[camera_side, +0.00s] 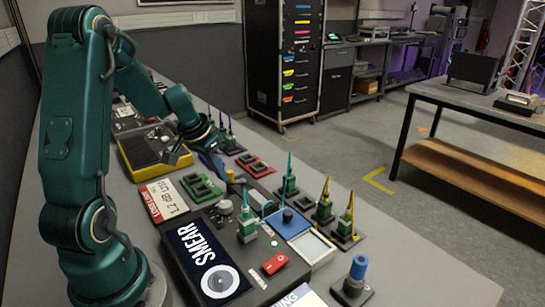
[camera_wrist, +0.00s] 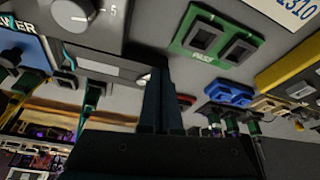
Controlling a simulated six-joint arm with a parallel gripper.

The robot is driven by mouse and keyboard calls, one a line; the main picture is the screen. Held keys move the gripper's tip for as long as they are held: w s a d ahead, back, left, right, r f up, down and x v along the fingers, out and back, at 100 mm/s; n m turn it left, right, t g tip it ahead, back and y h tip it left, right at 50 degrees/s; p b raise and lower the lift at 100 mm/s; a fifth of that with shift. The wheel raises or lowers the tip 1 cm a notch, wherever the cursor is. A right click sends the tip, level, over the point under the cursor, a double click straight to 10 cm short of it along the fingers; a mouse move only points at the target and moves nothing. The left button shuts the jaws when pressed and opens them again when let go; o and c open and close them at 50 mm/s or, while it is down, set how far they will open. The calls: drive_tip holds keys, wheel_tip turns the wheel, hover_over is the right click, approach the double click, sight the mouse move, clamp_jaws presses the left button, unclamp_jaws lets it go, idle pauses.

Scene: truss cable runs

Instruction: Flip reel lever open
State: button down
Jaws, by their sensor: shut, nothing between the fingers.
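My gripper (camera_side: 220,172) hangs over the middle of the bench in the side view. In the wrist view its two dark fingers (camera_wrist: 159,78) are shut together with nothing between them. I cannot pick out a reel lever for certain. A dark console (camera_side: 193,284) marked SMEAR, with a grey disc and a red switch (camera_side: 274,263), lies nearer the side camera than my gripper. In the wrist view, a pale-faced panel (camera_wrist: 98,67) is left of the fingers and a green two-socket block (camera_wrist: 215,42) is right of them.
A yellow box (camera_side: 145,152) and a white label card (camera_side: 168,200) lie left of the gripper. Green pieces with upright coloured spikes (camera_side: 324,203) stand to its right. A blue tray (camera_side: 287,224) is nearby. A grey knob (camera_wrist: 72,14) shows in the wrist view.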

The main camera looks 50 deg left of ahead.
drive_tip(key=shift+a, duration=0.1)
drive_tip(key=shift+w+a+m+h, duration=0.25)
drive_tip(key=shift+a+m+h, duration=0.15)
drive_tip(key=shift+m, duration=0.65)
drive_tip(key=shift+w+a+m+h, duration=0.2)
drive_tip(key=shift+a+m+h, duration=0.2)
drive_tip(key=shift+m, duration=0.65)
drive_tip(key=shift+w+a+m+h, duration=0.25)
drive_tip(key=shift+w+m+h, duration=0.05)
drive_tip(key=shift+m, duration=0.55)
drive_tip(key=shift+w+a+m+h, duration=0.25)
drive_tip(key=shift+m+h, duration=0.05)
drive_tip(key=shift+m, duration=0.5)
drive_tip(key=shift+w+a+m+h, duration=0.25)
drive_tip(key=shift+w+m+h, duration=0.05)
drive_tip(key=shift+m, duration=0.55)
drive_tip(key=shift+w+a+m+g+h, duration=0.15)
drive_tip(key=shift+w+m+g+h, duration=0.2)
drive_tip(key=shift+m, duration=0.55)
drive_tip(key=shift+w+a+m+g+h, duration=0.1)
drive_tip(key=shift+w+m+g+h, duration=0.25)
drive_tip(key=shift+m, duration=0.55)
drive_tip(key=shift+w, duration=1)
